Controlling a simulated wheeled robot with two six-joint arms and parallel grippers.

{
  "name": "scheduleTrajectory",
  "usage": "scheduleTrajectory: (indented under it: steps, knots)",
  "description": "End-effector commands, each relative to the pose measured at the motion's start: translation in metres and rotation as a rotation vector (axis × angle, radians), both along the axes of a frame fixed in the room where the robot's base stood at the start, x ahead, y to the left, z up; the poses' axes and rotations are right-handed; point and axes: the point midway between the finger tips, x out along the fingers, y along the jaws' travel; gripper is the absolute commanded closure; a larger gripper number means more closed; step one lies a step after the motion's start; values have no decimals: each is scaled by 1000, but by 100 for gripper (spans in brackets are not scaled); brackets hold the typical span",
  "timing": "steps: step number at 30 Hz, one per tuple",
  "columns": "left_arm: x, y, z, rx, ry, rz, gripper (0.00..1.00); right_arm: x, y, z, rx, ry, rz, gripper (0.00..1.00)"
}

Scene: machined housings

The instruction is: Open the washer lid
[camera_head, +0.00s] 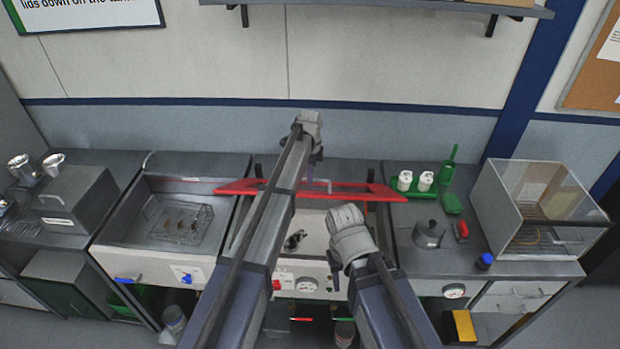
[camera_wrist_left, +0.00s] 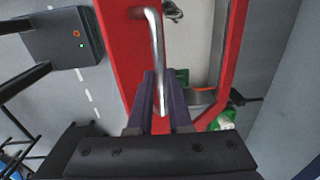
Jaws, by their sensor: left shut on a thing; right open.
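The washer lid (camera_head: 350,195) is a red frame with a clear middle. It looks raised over the washer (camera_head: 312,218) and shows nearly edge-on in the head view. In the left wrist view the red lid (camera_wrist_left: 115,50) carries a silver bar handle (camera_wrist_left: 155,50). My left gripper (camera_head: 316,157) is at the lid, its fingers (camera_wrist_left: 160,100) shut on the handle. Inside the open basin lies a small dark metal part (camera_head: 294,240), partly hidden by my arms. My right gripper (camera_head: 335,278) is open and empty in front of the washer, low and near its controls.
A sink with a wire basket (camera_head: 178,220) stands left, beside a grey box (camera_head: 77,200). On the right counter are a green tray with white bottles (camera_head: 414,183), a metal housing (camera_head: 428,234) and a clear-walled case (camera_head: 535,210). A shelf (camera_head: 380,10) hangs above.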

Motion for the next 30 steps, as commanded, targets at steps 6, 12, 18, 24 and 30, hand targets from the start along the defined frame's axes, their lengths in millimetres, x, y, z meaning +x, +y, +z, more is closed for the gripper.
scheduleTrajectory:
  steps: [6,12,18,24,30]
  knots:
    - [7,1,-1,0,-15,2,100,0,0,-1,0,0,0,50]
    - [7,0,-1,0,-15,2,67,0,0,-1,0,0,0,50]
    - [5,0,0,-1,-13,1,53,0,0,-1,0,0,0,50]
    - [3,0,0,-1,-11,0,53,0,0,-1,0,0,0,50]
    - [-5,0,-10,-1,-10,0,53,0,0,-11,0,0,0,50]
